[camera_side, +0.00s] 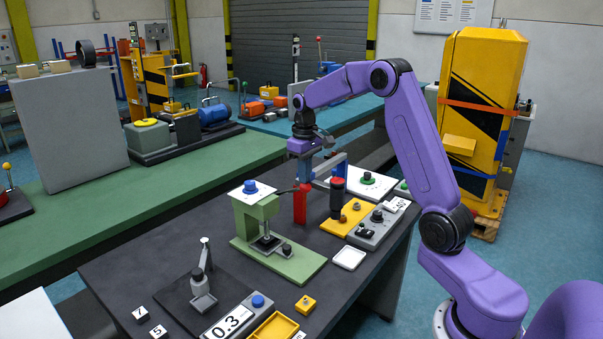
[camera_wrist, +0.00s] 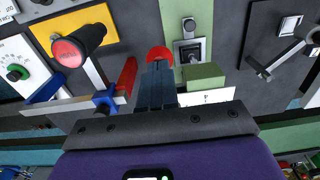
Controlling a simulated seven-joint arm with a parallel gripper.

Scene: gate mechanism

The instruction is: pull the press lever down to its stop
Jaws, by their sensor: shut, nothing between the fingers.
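The green press (camera_side: 262,212) stands on a green base on the dark table, and its head also shows in the wrist view (camera_wrist: 204,76). Its thin lever reaches right from the head, roughly level, and ends in a red ball (camera_side: 306,187). The ball (camera_wrist: 160,54) sits at the tips of my fingers in the wrist view. My gripper (camera_side: 304,178) points down at the ball from just above; in the wrist view its fingers (camera_wrist: 158,66) are together and hold nothing. I cannot tell whether they touch the ball. The fingers hide part of the lever.
A red post (camera_side: 300,206) with a blue arm stands close beside my gripper. A black cylinder with a red cap (camera_wrist: 78,46) stands on a yellow plate (camera_side: 345,217) to its right. A grey lever stand (camera_side: 202,284) is at the left.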

